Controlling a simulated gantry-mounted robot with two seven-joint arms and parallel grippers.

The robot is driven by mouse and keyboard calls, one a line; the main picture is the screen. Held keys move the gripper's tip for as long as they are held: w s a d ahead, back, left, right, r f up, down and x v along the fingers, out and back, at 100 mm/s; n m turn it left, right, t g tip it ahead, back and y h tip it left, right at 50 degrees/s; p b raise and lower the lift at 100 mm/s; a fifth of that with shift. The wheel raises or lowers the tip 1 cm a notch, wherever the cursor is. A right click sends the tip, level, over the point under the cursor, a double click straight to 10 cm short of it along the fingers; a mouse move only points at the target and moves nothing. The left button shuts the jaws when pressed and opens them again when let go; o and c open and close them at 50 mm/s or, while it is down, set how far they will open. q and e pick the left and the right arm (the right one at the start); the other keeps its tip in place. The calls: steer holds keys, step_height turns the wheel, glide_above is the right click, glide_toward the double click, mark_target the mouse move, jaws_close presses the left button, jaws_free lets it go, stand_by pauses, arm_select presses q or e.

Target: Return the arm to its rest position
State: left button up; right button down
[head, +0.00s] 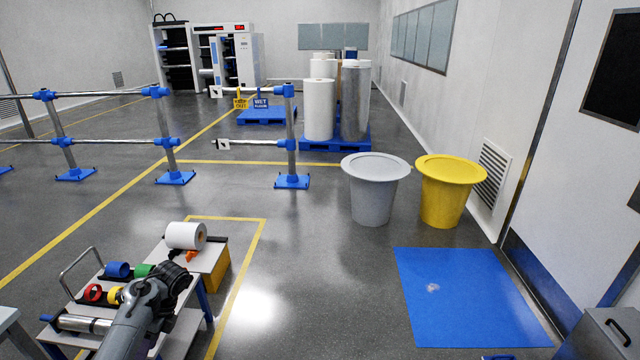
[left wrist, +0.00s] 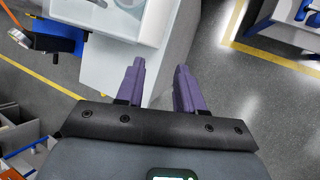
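My left arm (head: 140,318) comes up from the bottom left of the head view, over a small cart. Its gripper cannot be made out there. In the left wrist view my left gripper (left wrist: 160,72) shows two purple fingers standing apart with nothing between them. Behind the fingers lie a white surface (left wrist: 110,70) and grey floor. My right arm and gripper are in neither view.
The grey-topped cart (head: 207,259) carries a white roll (head: 185,235), coloured rings and a metal cylinder (head: 84,324). A grey bin (head: 372,205), a yellow bin (head: 446,205) and a blue mat (head: 465,300) stand right. Floor between cart and mat is clear.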

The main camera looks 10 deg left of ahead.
arm_select(q)
steer(key=a+r+n+t+y, duration=0.1)
steer(key=a+r+n+t, duration=0.15)
steer(key=a+r, duration=0.8)
steer(key=w+a+n+t, duration=0.1)
steer(key=w+n+t, duration=0.5)
steer(key=n, duration=1.1)
steer(key=s+d+f+m+h, duration=0.1)
steer(key=s+d+f+m, duration=0.1)
steer(key=s+d+f, duration=0.6)
steer(key=s+d+f+m+h, duration=0.1)
steer(key=s+d+f, duration=0.2)
steer(key=d+f, duration=0.8)
steer(key=s+d+r+m+h, duration=0.1)
steer(key=s+d+h, duration=0.1)
steer(key=s+d, duration=0.9)
steer(key=s+d+r+m+h, duration=0.1)
steer(key=s+d, duration=0.6)
steer(key=s, duration=0.7)
step_height(320, 180, up, 33)
steer(key=p, duration=3.2)
steer(key=shift+s+r+p, duration=0.15)
steer(key=shift+s+p, duration=0.2)
steer(key=shift+s, duration=0.05)
